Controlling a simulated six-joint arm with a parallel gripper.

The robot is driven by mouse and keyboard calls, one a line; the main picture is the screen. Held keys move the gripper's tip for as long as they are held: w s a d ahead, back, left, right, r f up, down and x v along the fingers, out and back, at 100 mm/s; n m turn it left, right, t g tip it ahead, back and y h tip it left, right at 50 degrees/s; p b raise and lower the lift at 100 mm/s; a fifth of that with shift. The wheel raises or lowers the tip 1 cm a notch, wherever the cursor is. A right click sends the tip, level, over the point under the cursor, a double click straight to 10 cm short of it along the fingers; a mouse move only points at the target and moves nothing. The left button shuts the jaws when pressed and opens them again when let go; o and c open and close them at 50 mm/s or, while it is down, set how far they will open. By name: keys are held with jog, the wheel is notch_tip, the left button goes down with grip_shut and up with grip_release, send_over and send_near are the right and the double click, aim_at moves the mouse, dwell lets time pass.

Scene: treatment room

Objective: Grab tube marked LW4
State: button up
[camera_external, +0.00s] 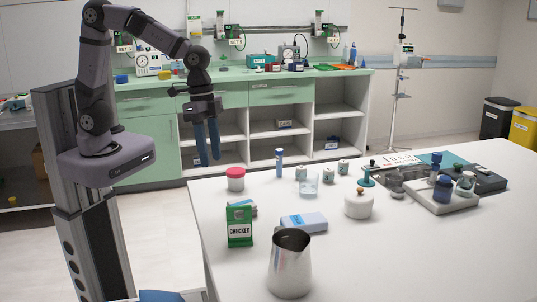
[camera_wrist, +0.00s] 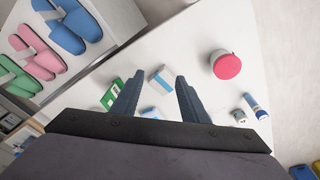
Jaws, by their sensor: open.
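A slim tube with a blue cap and a white label (camera_external: 279,164) stands upright on the white table, near its far edge. A blue-and-white tube also shows in the wrist view (camera_wrist: 257,107), right of the fingers. I cannot read its label, so I cannot tell whether it says LW4. My gripper (camera_external: 210,162) hangs left of the tube, above the table's far left edge, fingers pointing down. In the wrist view my gripper (camera_wrist: 161,77) has its two fingers apart and nothing held between them.
A red-lidded jar (camera_external: 236,179) stands between the gripper and the tube. Small labelled jars (camera_external: 301,173) and a clear beaker (camera_external: 309,187) are right of the tube. A green box (camera_external: 239,224), a blue-and-white box (camera_external: 304,223) and a metal jug (camera_external: 289,265) stand nearer.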

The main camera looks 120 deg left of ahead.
jog(key=w+a+f+n+t, duration=0.1)
jog(key=w+a, duration=0.2)
jog(key=a, duration=0.6)
jog(key=w+a+t, duration=0.1)
jog(key=w+a, duration=0.2)
jog(key=a, duration=0.5)
jog(key=y+b, duration=0.1)
jog(key=y, duration=0.1)
send_over(277, 150)
jog(key=s, duration=0.1)
jog(key=f, duration=0.1)
jog(key=shift+n+t, duration=0.3)
notch_tip(277, 150, down, 4)
jog(key=shift+a+f, duration=0.1)
jog(key=shift+f, duration=0.1)
jog(key=shift+p+x, duration=1.45)
jog(key=shift+x, duration=2.65)
jog(key=shift+c, duration=0.5)
grip_shut()
